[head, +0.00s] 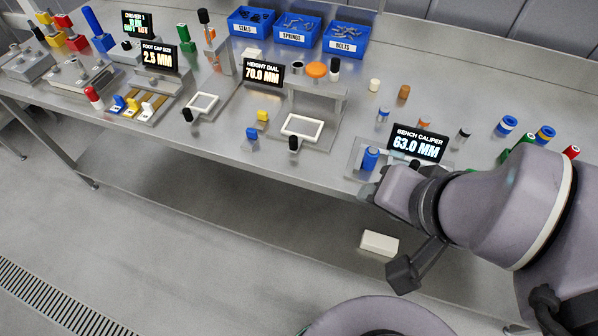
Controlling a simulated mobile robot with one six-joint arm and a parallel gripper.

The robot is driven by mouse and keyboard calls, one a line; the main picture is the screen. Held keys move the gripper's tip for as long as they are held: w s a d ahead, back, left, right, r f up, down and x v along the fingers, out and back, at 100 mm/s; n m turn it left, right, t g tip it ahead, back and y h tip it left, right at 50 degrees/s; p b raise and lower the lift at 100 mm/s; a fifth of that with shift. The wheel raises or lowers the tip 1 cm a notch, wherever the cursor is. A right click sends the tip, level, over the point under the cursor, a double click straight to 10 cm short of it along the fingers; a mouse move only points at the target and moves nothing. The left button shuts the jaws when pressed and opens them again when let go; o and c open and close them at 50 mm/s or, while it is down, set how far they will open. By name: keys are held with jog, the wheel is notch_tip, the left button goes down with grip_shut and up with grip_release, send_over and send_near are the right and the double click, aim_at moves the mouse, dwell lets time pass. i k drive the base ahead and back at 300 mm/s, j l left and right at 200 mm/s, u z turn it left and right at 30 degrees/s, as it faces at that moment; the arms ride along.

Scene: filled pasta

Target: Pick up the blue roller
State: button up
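Several blue pieces stand on the bench, and I cannot tell for certain which is the roller. Two short blue cylinders with pale bands, one (507,126) and another (545,135), stand at the right. A blue upright cylinder (371,158) stands at the bench caliper (417,144), whose display reads 63.0 MM. My gripper (387,231) is at the bench's front edge, below and left of the two banded cylinders. Its dark fingers look spread apart, with nothing seen held. My arm hides part of the bench at the right.
Green pieces (526,139) and a red-topped piece (571,153) stand near the banded cylinders. Small orange, black and cream pieces stand around the caliper. Blue bins (297,30) are at the back. A white block (379,243) lies below bench level.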

aim_at(369, 162)
jog(key=i+j, duration=0.75)
jog(key=j, duration=0.15)
